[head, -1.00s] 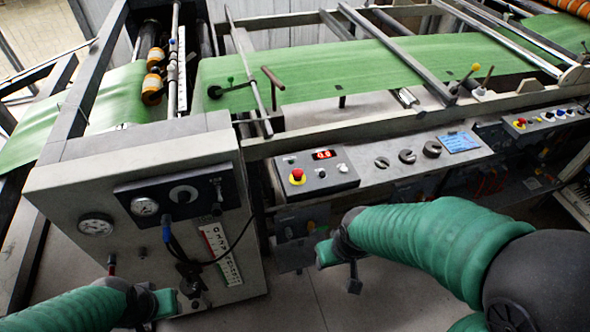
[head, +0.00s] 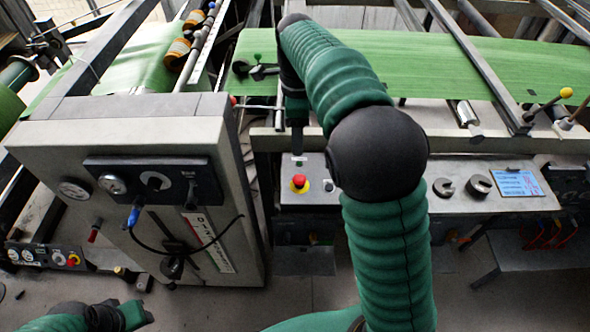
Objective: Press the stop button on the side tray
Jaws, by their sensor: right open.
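The red stop button (head: 299,182) with its yellow collar sits on the grey side tray (head: 318,171) in the head view. My right gripper (head: 297,152) is open and points down above the tray, just behind the button in the picture. A gap shows between it and the button's red cap.
A grey cabinet (head: 60,140) with gauges, a dark knob panel and a hanging cable stands left of the tray. Green sack web (head: 460,70) runs behind over metal rollers and bars. Dark knobs (head: 479,184) and a blue screen (head: 517,183) lie right of my arm.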

